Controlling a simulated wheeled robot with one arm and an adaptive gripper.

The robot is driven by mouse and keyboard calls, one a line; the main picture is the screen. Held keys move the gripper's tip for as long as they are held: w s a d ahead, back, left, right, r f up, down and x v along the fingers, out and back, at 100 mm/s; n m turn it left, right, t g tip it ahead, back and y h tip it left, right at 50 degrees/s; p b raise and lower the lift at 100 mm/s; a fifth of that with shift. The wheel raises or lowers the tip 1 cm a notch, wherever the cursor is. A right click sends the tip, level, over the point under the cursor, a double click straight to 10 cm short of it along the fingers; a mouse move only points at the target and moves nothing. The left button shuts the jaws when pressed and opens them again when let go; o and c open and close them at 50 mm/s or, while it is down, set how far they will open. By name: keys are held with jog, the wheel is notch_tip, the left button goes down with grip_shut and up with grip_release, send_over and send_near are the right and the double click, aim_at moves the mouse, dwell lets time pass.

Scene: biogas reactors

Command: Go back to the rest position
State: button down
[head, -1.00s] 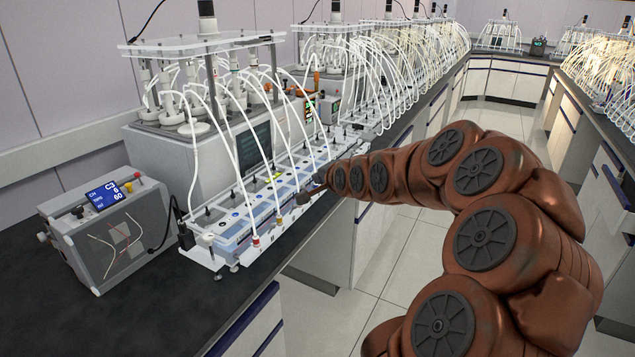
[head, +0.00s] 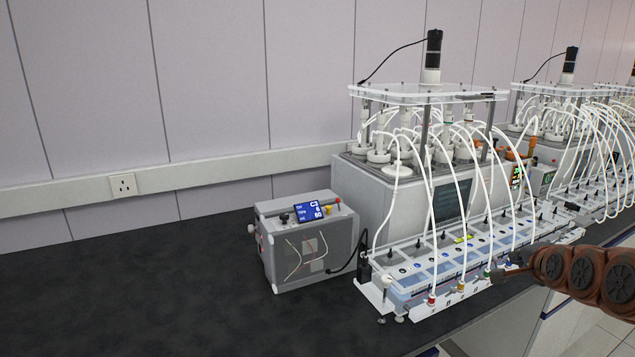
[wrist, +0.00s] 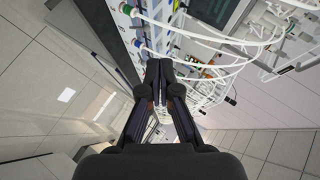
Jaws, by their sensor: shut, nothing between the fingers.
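My gripper (wrist: 159,72) is in the middle of the wrist view, with its two dark fingers closed together and nothing between them. In the head view my gripper (head: 497,268) is small and dark at the end of my brown arm, at the right, by the front edge of the tubing rack (head: 412,309). The gripper overlaps the rack's front in the picture; I cannot tell whether they touch. The nearest reactor unit (head: 345,197) stands behind the rack, with white tubes running from its top down to the rack.
A grey control box (head: 306,241) with a small blue display stands left of the rack. The black bench (head: 130,285) is clear to the left. More reactor units (head: 570,110) line the bench to the right. A wall socket (head: 123,185) is at the left.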

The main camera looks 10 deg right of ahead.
jog(key=s+a+f+n+g+y, duration=0.1)
jog(key=s+a+f+n+g, duration=0.15)
jog(key=a, duration=0.45)
jog(key=s+a+f+n+g+y+p, duration=0.1)
jog(key=s+a+n, duration=0.15)
jog(key=a, duration=0.45)
jog(key=s+a+f+n+g+y, duration=0.2)
jog(key=a+n, duration=0.2)
jog(key=a, duration=0.3)
jog(key=s+a+f+n+g, duration=0.1)
jog(key=s+a+n+g, duration=0.3)
jog(key=s, duration=0.8)
jog(key=s+a+f+n+g+p, duration=0.1)
jog(key=s+a+n+g, duration=0.3)
jog(key=s+a, duration=0.4)
jog(key=s, duration=0.5)
jog(key=shift+a+n, duration=0.3)
jog(key=shift+a, duration=0.05)
